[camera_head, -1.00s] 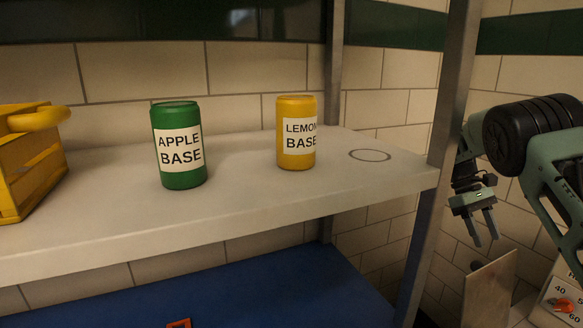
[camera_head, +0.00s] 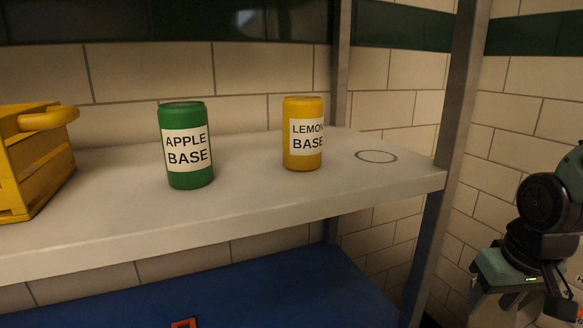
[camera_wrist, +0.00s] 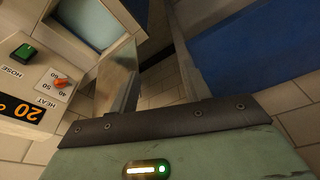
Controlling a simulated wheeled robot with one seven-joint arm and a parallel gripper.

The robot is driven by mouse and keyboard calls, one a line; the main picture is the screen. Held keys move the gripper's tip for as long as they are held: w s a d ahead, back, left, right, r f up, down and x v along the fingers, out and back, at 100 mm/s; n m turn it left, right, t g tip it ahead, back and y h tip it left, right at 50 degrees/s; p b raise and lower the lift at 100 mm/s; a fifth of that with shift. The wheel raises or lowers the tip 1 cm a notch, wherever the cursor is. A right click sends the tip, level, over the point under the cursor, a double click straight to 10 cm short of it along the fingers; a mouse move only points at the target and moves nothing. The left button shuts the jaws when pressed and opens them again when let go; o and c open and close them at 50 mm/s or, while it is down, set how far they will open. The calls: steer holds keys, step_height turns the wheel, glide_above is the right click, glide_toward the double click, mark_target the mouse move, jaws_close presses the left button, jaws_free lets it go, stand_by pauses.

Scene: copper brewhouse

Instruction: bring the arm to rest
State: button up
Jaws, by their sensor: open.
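My arm (camera_head: 545,210) is folded at the right edge of the head view, to the right of the shelf post and clear of the shelf.
A green APPLE BASE can (camera_head: 187,175) and a yellow LEMON BASE can (camera_head: 302,160) stand upright on the pale shelf (camera_head: 270,205). A yellow crate (camera_head: 40,180) is at left. A metal post (camera_head: 455,130) stands near my arm. A HEAT and HOSE control panel (camera_wrist: 40,75) shows in the wrist view.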

steer(key=s+a+r+n+g, duration=0.1)
steer(key=s+a+n, duration=0.2)
steer(key=s+a, duration=0.4)
steer(key=s+a+r+n+g, duration=0.1)
steer(key=s+a+n, duration=0.3)
steer(key=s+a, duration=0.3)
steer(key=a, duration=0.4)
steer(key=shift+a+n+y, duration=0.3)
steer(key=shift+c, duration=1.3)
steer(key=shift+s, duration=0.2)
